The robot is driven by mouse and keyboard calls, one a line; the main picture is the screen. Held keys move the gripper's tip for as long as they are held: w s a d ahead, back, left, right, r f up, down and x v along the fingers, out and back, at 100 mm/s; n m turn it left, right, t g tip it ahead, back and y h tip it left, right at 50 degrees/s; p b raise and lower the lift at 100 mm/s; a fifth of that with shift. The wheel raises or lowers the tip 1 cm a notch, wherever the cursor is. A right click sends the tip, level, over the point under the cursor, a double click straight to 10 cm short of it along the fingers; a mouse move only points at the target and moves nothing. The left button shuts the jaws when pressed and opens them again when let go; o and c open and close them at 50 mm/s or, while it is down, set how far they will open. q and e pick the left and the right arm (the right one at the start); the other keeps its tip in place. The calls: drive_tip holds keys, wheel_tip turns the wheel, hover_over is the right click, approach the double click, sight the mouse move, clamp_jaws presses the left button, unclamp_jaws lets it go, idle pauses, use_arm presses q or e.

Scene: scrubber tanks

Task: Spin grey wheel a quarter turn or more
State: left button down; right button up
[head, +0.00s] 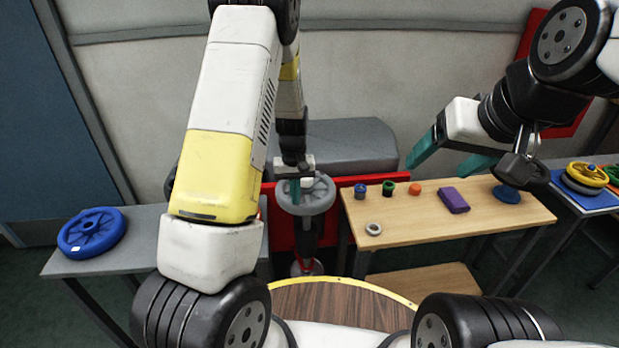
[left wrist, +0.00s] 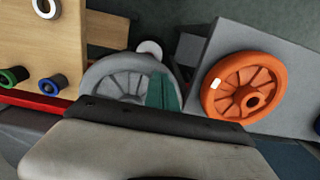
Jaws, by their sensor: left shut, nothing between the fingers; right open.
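The grey wheel (head: 320,198) stands on a post between the grey table and the wooden table. In the left wrist view the wheel (left wrist: 112,80) shows partly, its lower part hidden by my gripper body. My left gripper (head: 295,192) is shut and empty, with its teal fingertips over the left part of the wheel. The fingers overlap the wheel in the left wrist view (left wrist: 165,92) too; I cannot tell whether they touch it or sit between its spokes. My right gripper (head: 438,168) is open and empty above the wooden table.
A blue wheel (head: 92,232) lies on the grey table (head: 70,264). An orange wheel (left wrist: 244,86) is beside the grey wheel. The wooden table (head: 400,232) holds small rings, a purple block (head: 453,200) and a blue disc (head: 507,194). A red panel (head: 350,192) runs behind.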

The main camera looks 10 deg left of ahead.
sight(311, 204)
use_arm(q)
drive_tip(key=shift+d, duration=0.15)
drive_tip(key=shift+s+d+f, duration=0.1)
drive_tip(key=shift+d, duration=0.9)
drive_tip(key=shift+w+d+f, duration=0.1)
drive_tip(key=shift+w+d, duration=0.1)
drive_tip(key=shift+d, duration=0.9)
drive_tip(key=shift+w+d, duration=0.25)
drive_tip(key=shift+d, duration=0.25)
drive_tip(key=shift+w+d, duration=0.25)
drive_tip(key=shift+d, duration=0.25)
